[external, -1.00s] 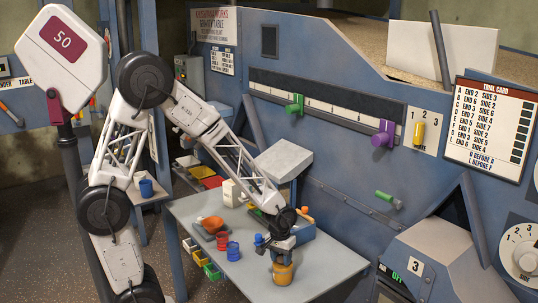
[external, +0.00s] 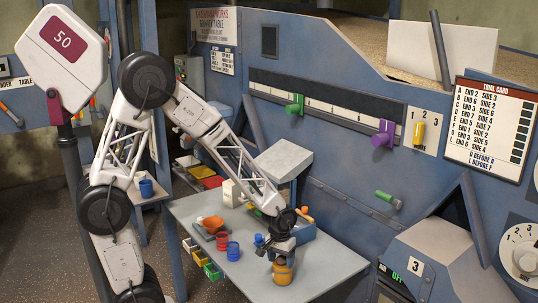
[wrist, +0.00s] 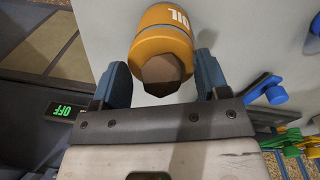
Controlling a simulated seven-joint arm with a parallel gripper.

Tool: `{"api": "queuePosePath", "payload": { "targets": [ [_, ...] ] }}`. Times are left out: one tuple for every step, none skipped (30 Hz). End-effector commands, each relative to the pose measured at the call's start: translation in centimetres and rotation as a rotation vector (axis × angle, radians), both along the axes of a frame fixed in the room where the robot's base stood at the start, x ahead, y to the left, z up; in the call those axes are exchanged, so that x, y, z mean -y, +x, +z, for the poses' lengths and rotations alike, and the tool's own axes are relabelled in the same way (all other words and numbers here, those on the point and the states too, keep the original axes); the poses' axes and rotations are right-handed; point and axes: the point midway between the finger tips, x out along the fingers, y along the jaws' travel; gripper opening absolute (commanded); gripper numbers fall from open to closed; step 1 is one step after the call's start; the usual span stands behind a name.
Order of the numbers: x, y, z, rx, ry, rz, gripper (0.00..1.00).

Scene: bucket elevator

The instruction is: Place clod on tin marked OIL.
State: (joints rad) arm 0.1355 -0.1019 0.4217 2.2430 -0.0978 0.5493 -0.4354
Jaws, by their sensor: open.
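The orange tin marked OIL (wrist: 163,38) shows in the wrist view, and it stands near the table's front edge in the external view (external: 283,274). The brown, faceted clod (wrist: 160,76) appears to rest on the tin's top end, covering much of it. My gripper (wrist: 160,65) is open, with one blue finger on each side of the clod and a visible gap beside it. In the external view my gripper (external: 283,256) is right over the tin, and the clod is hard to make out there.
A blue tin (external: 233,251), a red tin (external: 222,240) and an orange bowl (external: 212,224) stand left of my gripper. The grey table (external: 325,265) is clear to the right. The machine (external: 430,250) stands beyond.

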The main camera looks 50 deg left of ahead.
Motion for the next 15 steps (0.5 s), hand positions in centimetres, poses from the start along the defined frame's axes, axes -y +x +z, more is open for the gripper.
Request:
{"api": "queuePosePath", "payload": {
  "targets": [
    [0.0,0.0,0.1,0.001,0.0,0.0,0.68],
    [0.0,0.0,0.2,0.001,0.0,0.0,0.68],
    [0.0,0.0,0.3,0.001,-0.001,0.0,0.68],
    [0.0,0.0,0.5,0.001,-0.001,0.0,0.68],
    [0.0,0.0,0.6,0.002,0.0,0.0,0.68],
    [0.0,0.0,0.8,0.002,0.0,0.0,0.68],
    [0.0,0.0,1.0,0.002,0.0,0.0,0.68],
    [0.0,0.0,1.3,0.002,0.0,0.0,0.68],
    [-0.1,0.0,1.6,0.001,-0.001,0.0,0.68],
    [-0.1,0.0,1.9,0.001,-0.001,0.0,0.68],
    [-0.1,0.0,2.2,0.002,0.0,0.0,0.68],
    [-0.1,0.0,2.7,0.002,0.0,0.0,0.68],
    [-0.2,0.0,3.1,0.002,0.0,0.0,0.68],
    [-0.2,0.0,3.6,0.003,0.0,0.0,0.68],
    [-0.2,0.0,4.2,0.004,0.0,0.0,0.68]
  ]
}}
